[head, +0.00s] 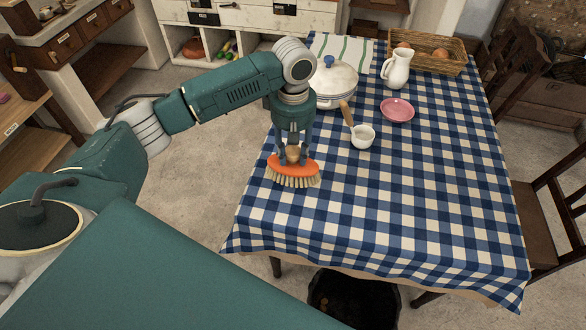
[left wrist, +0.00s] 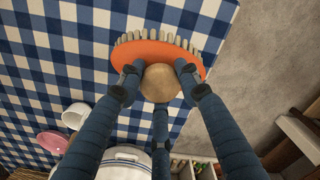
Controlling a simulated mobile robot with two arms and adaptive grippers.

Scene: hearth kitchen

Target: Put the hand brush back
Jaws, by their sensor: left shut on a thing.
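The hand brush (head: 293,168) has an orange body, pale bristles and a round wooden knob. In the head view it is at the left part of the table with the blue checked cloth (head: 440,200), bristles down. My left gripper (head: 293,150) comes from above and is shut on the knob. In the left wrist view the fingers close around the knob (left wrist: 160,83), with the orange body (left wrist: 135,50) beyond it. I cannot tell whether the bristles touch the cloth. My right gripper is not in view.
Near the brush are a small white pot with a wooden handle (head: 362,136), a white lidded pot (head: 334,83), a pink dish (head: 397,110) and a white jug (head: 397,68). A wicker basket (head: 430,62) is at the back. The table's front right is clear. A dark bin (head: 352,300) stands below the front edge.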

